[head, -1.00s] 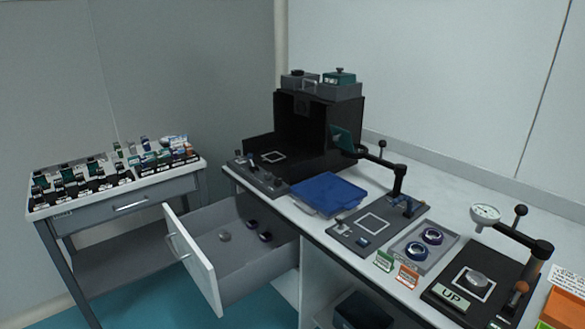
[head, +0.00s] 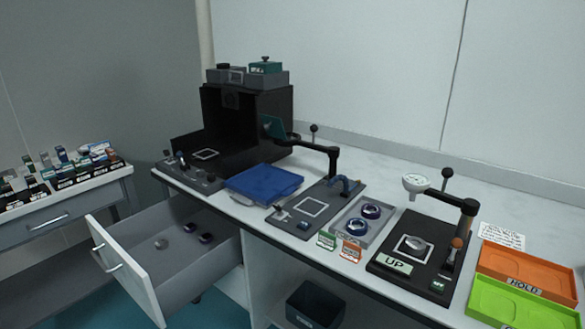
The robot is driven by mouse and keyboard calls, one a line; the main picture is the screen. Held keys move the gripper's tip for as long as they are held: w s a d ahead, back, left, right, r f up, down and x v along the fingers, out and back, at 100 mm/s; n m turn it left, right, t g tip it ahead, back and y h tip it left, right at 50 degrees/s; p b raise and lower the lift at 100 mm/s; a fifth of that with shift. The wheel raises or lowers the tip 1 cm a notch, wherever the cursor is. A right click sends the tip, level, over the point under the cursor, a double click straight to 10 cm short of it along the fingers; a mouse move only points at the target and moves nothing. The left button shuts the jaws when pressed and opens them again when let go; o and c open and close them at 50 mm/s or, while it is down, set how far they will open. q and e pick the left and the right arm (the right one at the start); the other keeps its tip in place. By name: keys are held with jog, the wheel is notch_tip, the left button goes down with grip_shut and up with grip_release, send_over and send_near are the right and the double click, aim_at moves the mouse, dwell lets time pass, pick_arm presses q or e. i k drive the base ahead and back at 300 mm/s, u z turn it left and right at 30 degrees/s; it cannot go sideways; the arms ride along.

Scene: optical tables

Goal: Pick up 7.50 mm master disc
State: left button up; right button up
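No label reading 7.50 mm is legible, so I cannot tell which disc is the master disc. A grey disc (head: 416,243) lies on the dial gauge stand (head: 400,262), under the dial. The open drawer (head: 185,265) holds three small round pieces: a greyish one (head: 161,244), another (head: 190,228) and a dark one (head: 206,238). Two dark-rimmed round pieces, a rear one (head: 371,211) and a front one (head: 360,227), sit in a grey tray (head: 337,236) on the bench. Neither of my grippers is in view.
The open drawer juts out from the bench front. An orange HOLD tray (head: 530,268) and a green tray (head: 495,303) are at the right. A blue folder-like case (head: 263,182), a black box (head: 245,120) and a dark bin (head: 315,303) also show. A labelled rack table (head: 60,210) stands left.

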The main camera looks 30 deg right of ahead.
aim_at(414, 246)
jog(key=z, duration=1.65)
